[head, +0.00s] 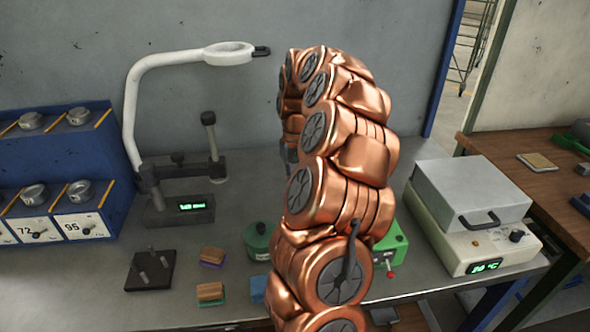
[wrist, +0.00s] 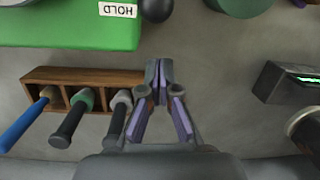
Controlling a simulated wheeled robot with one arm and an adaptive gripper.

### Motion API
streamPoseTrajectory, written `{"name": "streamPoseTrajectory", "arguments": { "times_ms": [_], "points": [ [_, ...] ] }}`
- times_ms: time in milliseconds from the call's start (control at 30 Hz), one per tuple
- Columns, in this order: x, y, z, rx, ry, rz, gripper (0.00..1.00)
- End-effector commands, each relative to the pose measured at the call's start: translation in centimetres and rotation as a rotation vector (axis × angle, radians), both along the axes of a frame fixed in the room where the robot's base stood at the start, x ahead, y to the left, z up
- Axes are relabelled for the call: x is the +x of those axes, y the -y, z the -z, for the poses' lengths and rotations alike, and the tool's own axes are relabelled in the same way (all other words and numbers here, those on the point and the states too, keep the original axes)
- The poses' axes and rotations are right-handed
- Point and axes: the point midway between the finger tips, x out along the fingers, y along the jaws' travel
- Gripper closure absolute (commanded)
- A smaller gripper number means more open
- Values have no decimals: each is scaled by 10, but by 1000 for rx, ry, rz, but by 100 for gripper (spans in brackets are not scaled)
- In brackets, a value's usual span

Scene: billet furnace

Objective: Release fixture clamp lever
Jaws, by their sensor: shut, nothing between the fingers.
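My gripper (wrist: 158,68) is shut and empty in the wrist view, its fingertips together above the grey bench. A green block (wrist: 70,22) with a HOLD label (wrist: 117,10) lies up and left of the fingertips. A dark round knob (wrist: 157,9) stands at its right edge, apart from the fingers; it may be the clamp lever's end, but I cannot tell its shaft. In the head view a green fixture (head: 393,246) with a red knob (head: 390,273) shows partly behind my copper arm.
A wooden rack (wrist: 65,74) with several handled tools lies left of the gripper. A dark display box (wrist: 285,83) is at right. In the head view, a beige heater unit (head: 470,233), a blue shelf (head: 60,170) and a lamp (head: 140,100) stand around the grey bench.

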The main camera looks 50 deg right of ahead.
Motion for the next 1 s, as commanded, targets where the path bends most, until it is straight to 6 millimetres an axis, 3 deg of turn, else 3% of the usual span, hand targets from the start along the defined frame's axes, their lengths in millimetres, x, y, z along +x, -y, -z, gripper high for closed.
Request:
{"name": "streamPoseTrajectory", "arguments": {
  "times_ms": [67, 500, 1000],
  "points": [
    [-2, -3, 8, 3, -3, -1, 100],
    [-30, -18, -10, 1, 1, -1, 100],
    [-31, -20, -10, -1, 2, -2, 100]
  ]
}}
